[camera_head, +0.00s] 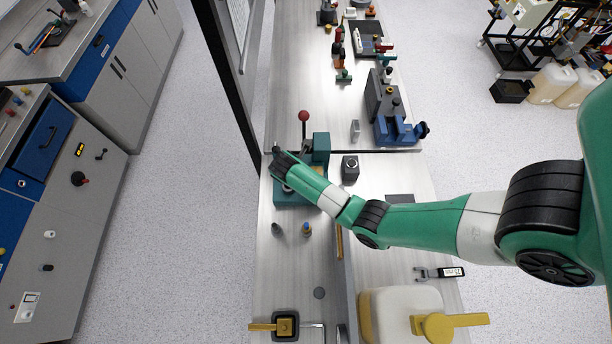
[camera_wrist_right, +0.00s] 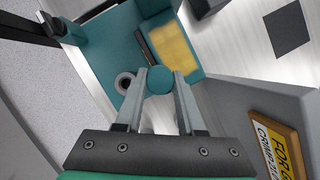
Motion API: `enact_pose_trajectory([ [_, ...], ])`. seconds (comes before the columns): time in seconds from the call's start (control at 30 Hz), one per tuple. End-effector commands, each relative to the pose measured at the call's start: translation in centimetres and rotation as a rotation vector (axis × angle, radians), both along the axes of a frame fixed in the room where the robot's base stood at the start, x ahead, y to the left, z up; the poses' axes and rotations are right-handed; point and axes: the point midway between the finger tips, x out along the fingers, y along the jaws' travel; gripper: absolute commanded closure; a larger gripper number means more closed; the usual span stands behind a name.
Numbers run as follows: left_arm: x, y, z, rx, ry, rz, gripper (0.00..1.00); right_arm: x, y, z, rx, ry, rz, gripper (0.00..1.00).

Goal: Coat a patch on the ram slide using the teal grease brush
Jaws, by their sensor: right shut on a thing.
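My right gripper (camera_wrist_right: 165,82) is shut on the teal grease brush (camera_wrist_right: 158,81), whose round teal end shows between the fingers in the right wrist view. Its bristles are hidden. In the head view my right arm reaches over a teal press (camera_head: 320,148) with a red-knobbed lever (camera_head: 303,116), and the wrist hides part of the press. In the wrist view the press base (camera_wrist_right: 90,42) lies beyond the fingers, with a dark-centred round ring (camera_wrist_right: 125,82) and a yellow plate (camera_wrist_right: 175,50). I cannot clearly make out the ram slide or any contact with it. My left gripper is out of view.
A black block (camera_head: 350,168) sits right of the press, and a blue vise (camera_head: 398,131) stands farther back. A yellow sign (camera_wrist_right: 278,147) is at the wrist view's lower right. A dark upright frame (camera_head: 232,80) borders the bench on the left. Small items stand in front of the press.

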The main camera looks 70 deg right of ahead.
Motion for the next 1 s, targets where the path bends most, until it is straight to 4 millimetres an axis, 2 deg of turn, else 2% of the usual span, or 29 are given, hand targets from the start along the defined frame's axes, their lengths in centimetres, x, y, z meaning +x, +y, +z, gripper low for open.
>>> enact_pose_trajectory([
  [0.03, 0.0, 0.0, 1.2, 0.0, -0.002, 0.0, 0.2, 0.0, 0.0, 1.2, 0.0, -0.001, 0.0, 1.0],
  [0.1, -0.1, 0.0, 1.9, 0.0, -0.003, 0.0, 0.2, 0.0, 0.1, 2.6, 0.0, -0.002, 0.0, 1.0],
  [0.7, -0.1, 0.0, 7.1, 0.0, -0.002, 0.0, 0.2, 0.2, 0.2, 7.5, 0.0, -0.001, 0.006, 1.0],
  [1.0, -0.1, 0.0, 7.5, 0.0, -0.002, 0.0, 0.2, 0.2, 0.3, 7.9, 0.0, 0.0, 0.008, 1.0],
])
